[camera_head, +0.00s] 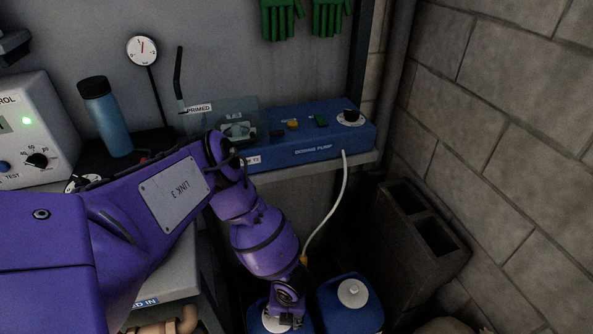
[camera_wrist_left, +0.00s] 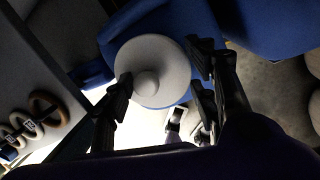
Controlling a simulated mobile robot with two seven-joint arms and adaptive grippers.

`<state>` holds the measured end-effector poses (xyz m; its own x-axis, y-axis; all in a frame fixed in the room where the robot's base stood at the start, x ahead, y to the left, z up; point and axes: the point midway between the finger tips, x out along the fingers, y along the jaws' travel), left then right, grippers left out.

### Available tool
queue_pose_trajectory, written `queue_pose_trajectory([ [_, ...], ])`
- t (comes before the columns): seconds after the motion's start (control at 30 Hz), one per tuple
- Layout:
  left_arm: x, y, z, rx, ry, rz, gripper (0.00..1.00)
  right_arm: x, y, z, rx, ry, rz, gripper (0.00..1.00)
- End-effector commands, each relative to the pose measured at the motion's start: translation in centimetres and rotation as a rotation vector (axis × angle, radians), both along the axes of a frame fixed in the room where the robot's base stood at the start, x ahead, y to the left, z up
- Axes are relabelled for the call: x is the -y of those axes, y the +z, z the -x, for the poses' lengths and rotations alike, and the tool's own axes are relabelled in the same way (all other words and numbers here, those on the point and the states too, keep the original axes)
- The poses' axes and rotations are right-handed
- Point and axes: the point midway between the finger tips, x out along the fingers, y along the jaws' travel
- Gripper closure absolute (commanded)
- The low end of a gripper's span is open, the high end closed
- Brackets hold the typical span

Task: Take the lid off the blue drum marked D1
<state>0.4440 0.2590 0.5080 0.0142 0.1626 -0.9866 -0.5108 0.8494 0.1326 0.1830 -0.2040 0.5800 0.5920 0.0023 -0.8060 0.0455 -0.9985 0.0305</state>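A blue drum (camera_head: 258,309) with a white lid (camera_head: 273,322) stands on the floor at the bottom of the head view, partly hidden by my left gripper (camera_head: 288,316). In the left wrist view the round white lid (camera_wrist_left: 150,52) with its raised centre knob sits on the blue drum (camera_wrist_left: 120,23). My left gripper (camera_wrist_left: 160,70) is open above it, with its fingers spread on either side of the lid; I cannot tell whether they touch it. I cannot read a D1 mark on any drum. My right gripper is not in view.
A second blue drum (camera_head: 340,320) with a white cap (camera_head: 352,292) stands close on the right. A white hose (camera_head: 334,206) hangs from the blue dosing pump (camera_head: 318,133) to near my gripper. A hollow grey block (camera_head: 425,255) and the brick wall (camera_head: 500,130) bound the right side.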

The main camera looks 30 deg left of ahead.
Motion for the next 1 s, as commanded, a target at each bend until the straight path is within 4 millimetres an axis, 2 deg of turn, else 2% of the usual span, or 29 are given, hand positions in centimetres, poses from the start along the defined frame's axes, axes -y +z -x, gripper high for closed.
queue_pose_trajectory([
  [0.03,-0.5,-0.2,0.4,-0.006,0.002,-0.009,0.62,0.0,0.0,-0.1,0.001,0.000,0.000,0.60],
  [0.17,-0.7,-0.2,0.5,-0.008,0.004,-0.012,0.78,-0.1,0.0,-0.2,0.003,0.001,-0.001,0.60],
  [0.67,-1.2,0.3,0.6,-0.010,0.008,-0.021,0.79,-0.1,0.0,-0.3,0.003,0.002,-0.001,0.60],
  [0.87,-1.1,3.2,0.4,-0.005,0.007,-0.018,0.79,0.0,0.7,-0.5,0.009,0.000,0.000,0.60],
  [1.0,0.5,6.5,2.7,-0.006,0.002,-0.011,0.79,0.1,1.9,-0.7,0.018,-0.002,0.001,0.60],
])
